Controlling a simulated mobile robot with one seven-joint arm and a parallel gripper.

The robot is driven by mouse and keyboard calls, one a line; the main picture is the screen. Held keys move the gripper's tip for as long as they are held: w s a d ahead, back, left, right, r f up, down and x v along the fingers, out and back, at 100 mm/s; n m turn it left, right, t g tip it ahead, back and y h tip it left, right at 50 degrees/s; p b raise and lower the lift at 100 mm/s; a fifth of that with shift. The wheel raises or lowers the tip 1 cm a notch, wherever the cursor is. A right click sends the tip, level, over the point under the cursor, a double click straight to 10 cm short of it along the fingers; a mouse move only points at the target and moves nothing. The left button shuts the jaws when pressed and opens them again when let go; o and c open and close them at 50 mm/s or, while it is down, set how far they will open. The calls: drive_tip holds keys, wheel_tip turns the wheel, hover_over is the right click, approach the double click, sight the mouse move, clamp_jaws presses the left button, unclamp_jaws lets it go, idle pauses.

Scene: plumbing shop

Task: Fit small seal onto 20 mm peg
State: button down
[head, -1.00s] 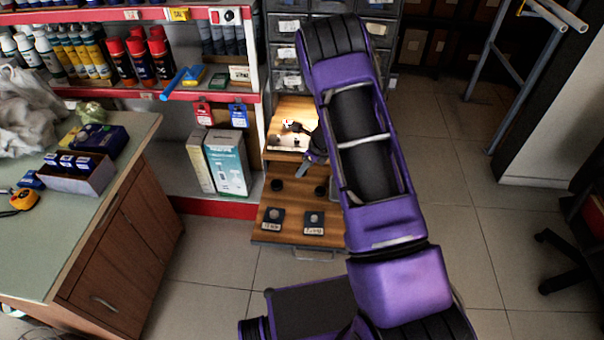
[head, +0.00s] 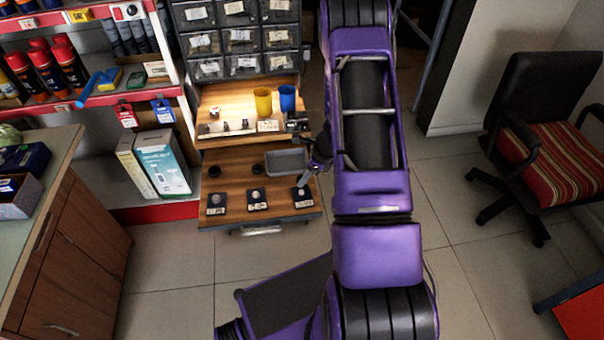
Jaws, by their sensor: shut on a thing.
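My gripper (head: 304,182) is at the right side of the lower wooden board, with its tips pointing down close to the right-hand peg block (head: 302,198). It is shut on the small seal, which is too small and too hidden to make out. Two more dark blocks with pale round tops and white labels stand along the front, a middle one (head: 257,199) and a left one (head: 216,204). The labels are too small to read, so I cannot tell which is the 20 mm peg. A black ring-like piece (head: 214,171) lies behind the left block, and another (head: 255,169) behind the middle one.
A grey tray (head: 287,163) lies just left of my wrist. A yellow cup (head: 263,102), a blue cup (head: 287,98) and small items stand on the raised board behind. Drawer bins (head: 236,40) rise at the back. An office chair (head: 540,140) stands right, over open floor.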

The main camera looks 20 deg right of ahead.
sight(303, 191)
drive_tip(key=shift+f+b, duration=1.5)
drive_tip(key=shift+f, duration=0.85)
drive_tip(key=shift+f+b, duration=0.65)
drive_tip(key=c, duration=0.8)
unclamp_jaws()
drive_tip(key=shift+o, duration=0.2)
drive_tip(key=shift+r, duration=0.1)
drive_tip(key=p+v, duration=0.6)
drive_tip(key=v, duration=0.5)
drive_tip(key=shift+p, duration=0.35)
